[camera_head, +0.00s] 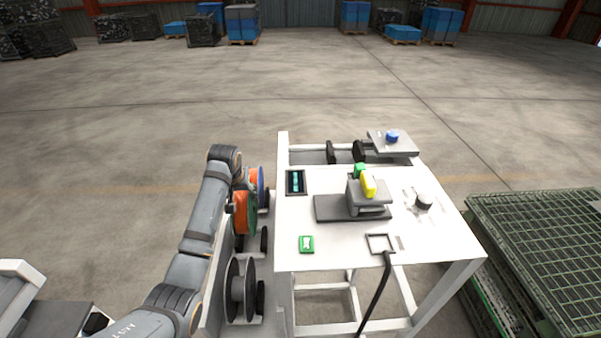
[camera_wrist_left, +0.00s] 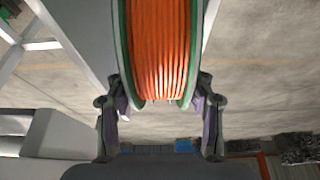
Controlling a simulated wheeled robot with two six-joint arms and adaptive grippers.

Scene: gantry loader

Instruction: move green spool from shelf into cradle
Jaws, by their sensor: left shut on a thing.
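The green spool (camera_head: 252,216), with green flanges and orange winding, shows beside the left edge of the white table in the head view. In the left wrist view the spool (camera_wrist_left: 159,50) fills the upper middle. My left gripper (camera_wrist_left: 160,108) is shut on it, with one finger at each flange. In the head view the arm hides most of the gripper, and I cannot tell whether the spool still touches the shelf (camera_head: 212,315). Dark brackets (camera_head: 331,152) at the table's back edge may be the cradle; they look empty. My right gripper is not in view.
A blue-flanged spool (camera_head: 261,180) is just behind the green one, and a dark spool (camera_head: 238,291) is in front. The white table (camera_head: 345,240) carries a grey machine block (camera_head: 368,197) with a yellow part. A green mesh crate (camera_head: 545,240) stands at the right.

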